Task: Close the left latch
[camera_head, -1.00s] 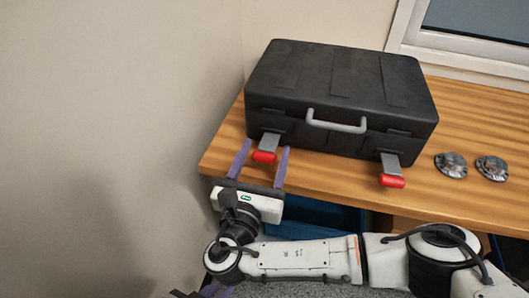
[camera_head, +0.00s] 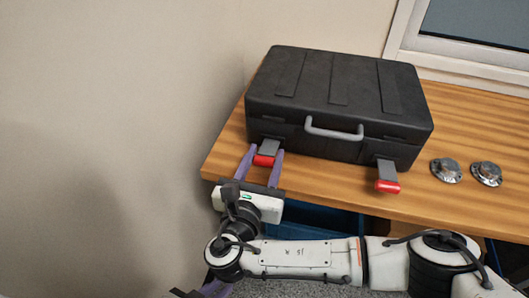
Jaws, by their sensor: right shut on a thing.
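A black case (camera_head: 335,100) with a grey handle (camera_head: 334,132) stands closed on the wooden table. Its left latch (camera_head: 269,148) sticks out from the front, a grey plate with a red tab on the end. The right latch (camera_head: 386,173) also sticks out, with a red tab. My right gripper (camera_head: 264,158), with purple fingers, comes up from below and is shut on the left latch's red tab, one finger on each side. Only a purple piece of my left gripper (camera_head: 214,290) shows at the bottom edge; its jaws are not clear.
Two round metal parts, one nearer (camera_head: 446,170) and one further right (camera_head: 486,174), lie on the table (camera_head: 470,125) right of the case. A wall is close on the left. A blue bin (camera_head: 315,217) is under the table's front edge. A window frame is at the upper right.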

